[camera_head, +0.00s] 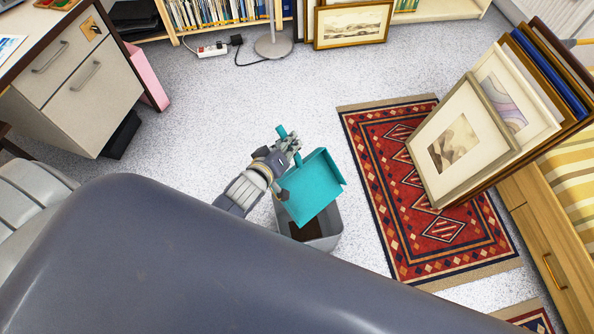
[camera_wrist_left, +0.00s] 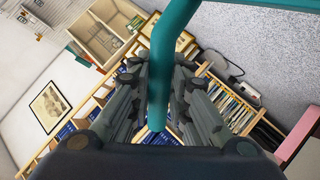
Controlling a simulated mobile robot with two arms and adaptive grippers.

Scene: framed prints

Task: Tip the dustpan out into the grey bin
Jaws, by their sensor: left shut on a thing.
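The teal dustpan (camera_head: 308,188) is tilted above the grey bin (camera_head: 331,228) in the head view. Its pan slopes down over the bin's opening, and it hides part of the rim. Inside the bin I see something dark brown. My left gripper (camera_head: 290,146) is shut on the dustpan's handle, up and to the left of the bin. In the left wrist view the teal handle (camera_wrist_left: 165,60) runs between the two fingers of the left gripper (camera_wrist_left: 158,95). My right gripper is not in view.
A red patterned rug (camera_head: 385,160) lies right of the bin, with framed prints (camera_head: 460,145) leaning over it. A drawer cabinet (camera_head: 80,85) stands at the left. A bookshelf (camera_head: 215,18), lamp base (camera_head: 273,46) and power strip (camera_head: 212,50) are at the back. Grey floor between is clear.

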